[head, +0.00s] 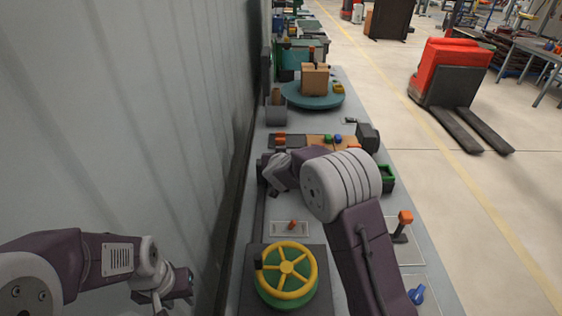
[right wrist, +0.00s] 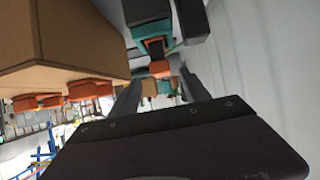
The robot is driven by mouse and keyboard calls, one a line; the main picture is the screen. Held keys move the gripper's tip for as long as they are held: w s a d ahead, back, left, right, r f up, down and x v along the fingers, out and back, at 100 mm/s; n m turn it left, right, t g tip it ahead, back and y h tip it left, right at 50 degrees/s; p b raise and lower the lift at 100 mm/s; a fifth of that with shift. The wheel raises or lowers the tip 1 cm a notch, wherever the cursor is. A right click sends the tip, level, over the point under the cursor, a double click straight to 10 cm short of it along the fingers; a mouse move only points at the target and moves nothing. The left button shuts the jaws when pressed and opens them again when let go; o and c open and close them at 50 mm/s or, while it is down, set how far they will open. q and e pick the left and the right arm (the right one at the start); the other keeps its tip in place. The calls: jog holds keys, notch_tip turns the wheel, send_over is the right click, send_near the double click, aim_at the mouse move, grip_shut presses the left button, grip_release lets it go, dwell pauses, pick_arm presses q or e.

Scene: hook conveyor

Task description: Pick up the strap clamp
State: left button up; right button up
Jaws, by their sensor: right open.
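I cannot tell for sure which thing is the strap clamp. Orange pieces (head: 281,138) lie on a dark tray just beyond my right wrist in the head view. In the right wrist view, orange pieces (right wrist: 90,89) sit along the lower edge of a brown block, left of my right gripper. My right gripper (right wrist: 160,90) is open, and an orange block (right wrist: 160,68) with a teal and black part shows beyond its fingers. Its fingertips are small and partly hidden in the head view. My left gripper (head: 184,284) hangs at lower left, away from the bench; its jaws are unclear.
A green and yellow handwheel (head: 286,272) stands on the near bench. A small plate with an orange piece (head: 291,225) is beyond it. An orange-topped lever (head: 403,222) is at right. A cardboard box (head: 314,78) sits on a teal turntable (head: 300,101). A grey wall borders the left.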

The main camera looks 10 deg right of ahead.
jog(key=x, duration=0.6)
jog(key=shift+a+f, duration=0.15)
jog(key=shift+a, duration=0.05)
jog(key=shift+s, duration=0.2)
jog(key=shift+c, duration=0.9)
grip_shut()
